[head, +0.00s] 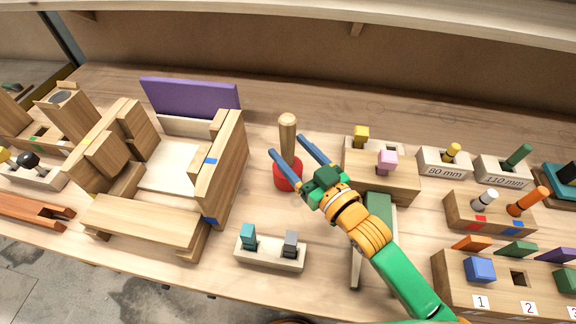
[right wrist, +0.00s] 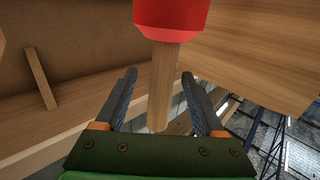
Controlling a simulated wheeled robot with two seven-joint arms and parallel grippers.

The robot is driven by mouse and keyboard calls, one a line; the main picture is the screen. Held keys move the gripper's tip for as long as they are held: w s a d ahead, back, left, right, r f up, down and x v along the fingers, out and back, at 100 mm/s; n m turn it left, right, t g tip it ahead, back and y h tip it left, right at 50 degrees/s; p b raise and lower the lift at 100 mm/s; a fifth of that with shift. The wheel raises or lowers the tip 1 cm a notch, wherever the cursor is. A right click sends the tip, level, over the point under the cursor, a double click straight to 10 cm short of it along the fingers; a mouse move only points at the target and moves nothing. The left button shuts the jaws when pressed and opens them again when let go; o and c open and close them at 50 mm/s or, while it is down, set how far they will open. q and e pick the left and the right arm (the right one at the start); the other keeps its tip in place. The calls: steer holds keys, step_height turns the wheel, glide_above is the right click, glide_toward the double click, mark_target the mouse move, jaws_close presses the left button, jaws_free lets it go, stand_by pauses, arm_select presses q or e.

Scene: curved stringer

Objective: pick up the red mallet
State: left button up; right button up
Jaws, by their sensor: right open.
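The red mallet stands upright on the table, with its red head (head: 287,177) down and its wooden handle (head: 288,128) pointing up. My right gripper (head: 286,145) is open, with its two blue fingers on either side of the handle. In the right wrist view, the handle (right wrist: 160,85) runs between the open fingers (right wrist: 160,73), with visible gaps on both sides. The red head (right wrist: 171,15) is beyond the fingertips at the top of that view. My left gripper is not in view.
A wooden fixture with a purple panel (head: 190,97) stands left of the mallet. A block with yellow and pink pieces (head: 410,185) is close on the right. A small tray with teal and grey pegs (head: 270,258) lies in front. The table behind the mallet is clear.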

steer(key=x, duration=0.4)
steer(key=shift+w+a, duration=0.2)
steer(key=shift+a, duration=0.15)
steer(key=shift+s+d+r, duration=0.1)
jaws_close()
stand_by(0.8)
